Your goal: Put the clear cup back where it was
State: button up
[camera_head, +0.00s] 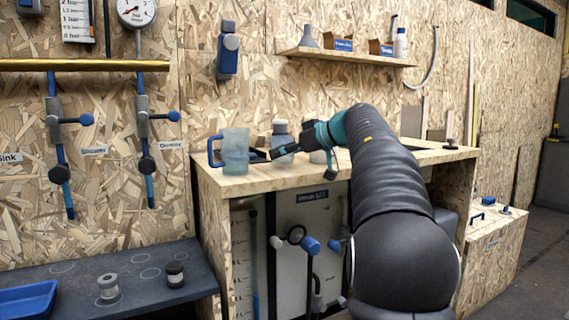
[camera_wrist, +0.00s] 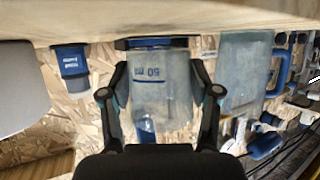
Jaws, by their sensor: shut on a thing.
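The clear cup (camera_wrist: 165,85) is see-through, carries a "50 ml" mark and shows upside down in the wrist view, between the two fingers of my gripper (camera_wrist: 161,92). In the head view my gripper (camera_head: 258,154) reaches left over the wooden counter (camera_head: 225,188) and is shut on the cup (camera_head: 238,163). There the cup overlaps a bluish jug with a blue handle (camera_head: 213,150), so their outlines are hard to part. The jug (camera_wrist: 243,75) stands beside the cup in the wrist view. The cup's base is at or close above the counter; I cannot tell whether it touches.
A blue-grey bottle (camera_head: 280,137) stands behind my fingers; it also shows in the wrist view (camera_wrist: 72,62). A low dark bench (camera_head: 130,275) at left has drawn rings, two small weights and a blue tray (camera_head: 27,298). A shelf (camera_head: 345,56) hangs above.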

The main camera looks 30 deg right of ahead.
jog(key=shift+f, duration=0.75)
jog(key=o, duration=1.2)
jog(key=shift+r, duration=0.15)
jog(key=p+v, duration=0.2)
jog(key=v, duration=1)
